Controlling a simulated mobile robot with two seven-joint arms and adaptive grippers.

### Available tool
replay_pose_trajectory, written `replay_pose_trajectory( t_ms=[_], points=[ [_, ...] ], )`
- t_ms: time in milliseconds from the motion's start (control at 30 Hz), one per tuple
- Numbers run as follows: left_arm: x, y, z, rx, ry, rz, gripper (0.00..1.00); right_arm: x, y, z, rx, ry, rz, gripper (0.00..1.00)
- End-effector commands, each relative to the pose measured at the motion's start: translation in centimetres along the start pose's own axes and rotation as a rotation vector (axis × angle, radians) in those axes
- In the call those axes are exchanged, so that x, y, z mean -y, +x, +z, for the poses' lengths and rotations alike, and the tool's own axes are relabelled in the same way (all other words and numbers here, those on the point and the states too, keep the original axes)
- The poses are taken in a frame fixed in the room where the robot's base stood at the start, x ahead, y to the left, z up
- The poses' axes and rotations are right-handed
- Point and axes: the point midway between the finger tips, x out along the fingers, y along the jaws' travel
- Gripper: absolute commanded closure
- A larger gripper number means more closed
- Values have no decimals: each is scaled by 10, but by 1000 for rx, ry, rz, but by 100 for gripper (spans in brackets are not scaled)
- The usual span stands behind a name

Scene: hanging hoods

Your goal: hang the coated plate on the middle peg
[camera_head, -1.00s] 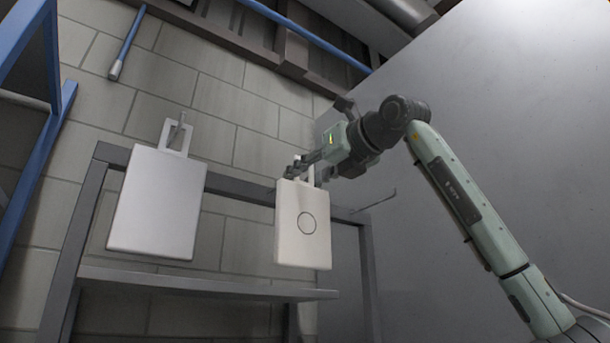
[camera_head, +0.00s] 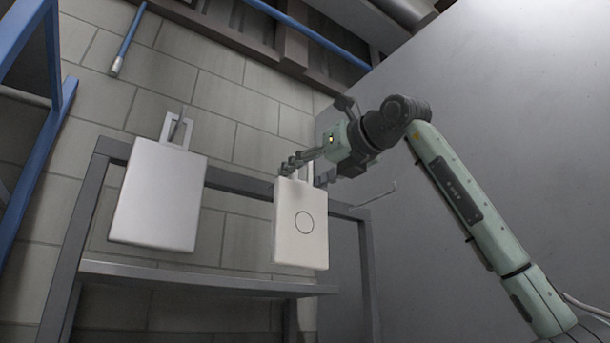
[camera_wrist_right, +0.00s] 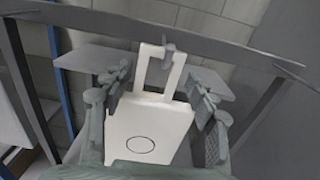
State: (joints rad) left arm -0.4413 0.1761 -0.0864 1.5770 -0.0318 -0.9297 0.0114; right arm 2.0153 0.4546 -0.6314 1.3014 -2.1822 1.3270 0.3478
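The coated plate, taken to be the cream one with a ring outline (camera_head: 301,238), hangs below the rail beside my right gripper. In the right wrist view the plate (camera_wrist_right: 150,115) has its slotted handle at the middle peg (camera_wrist_right: 168,46), and the peg's end shows at the handle's top bar. My right gripper (camera_head: 306,172) is open. In the wrist view its fingers (camera_wrist_right: 162,98) stand apart on either side of the plate and handle, with gaps visible. The head view partly hides the handle and peg behind the fingers. My left gripper is in neither view.
A plain pale plate (camera_head: 158,200) hangs on the left peg (camera_head: 177,128). The bare right peg (camera_head: 376,198) sticks out to the right of my gripper. A grey frame with a shelf (camera_head: 200,279) runs below. A blue post (camera_head: 38,165) stands at the far left.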

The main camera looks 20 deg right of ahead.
Motion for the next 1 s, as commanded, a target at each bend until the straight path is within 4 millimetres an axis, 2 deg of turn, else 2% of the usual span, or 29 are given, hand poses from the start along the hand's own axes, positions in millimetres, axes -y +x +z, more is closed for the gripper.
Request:
replay_pose_trajectory(
  t_ms=[233, 367, 800, 1000],
  points=[
    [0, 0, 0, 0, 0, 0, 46, 0, 0, -1, -2, 0, 0, 41],
    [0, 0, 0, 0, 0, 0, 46, 1, -9, 0, 1, -1, -1, 41],
    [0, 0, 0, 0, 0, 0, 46, 1, -96, 1, 3, -1, -2, 41],
    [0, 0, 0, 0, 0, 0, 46, 0, -117, 0, 1, -1, -1, 41]
  ],
)
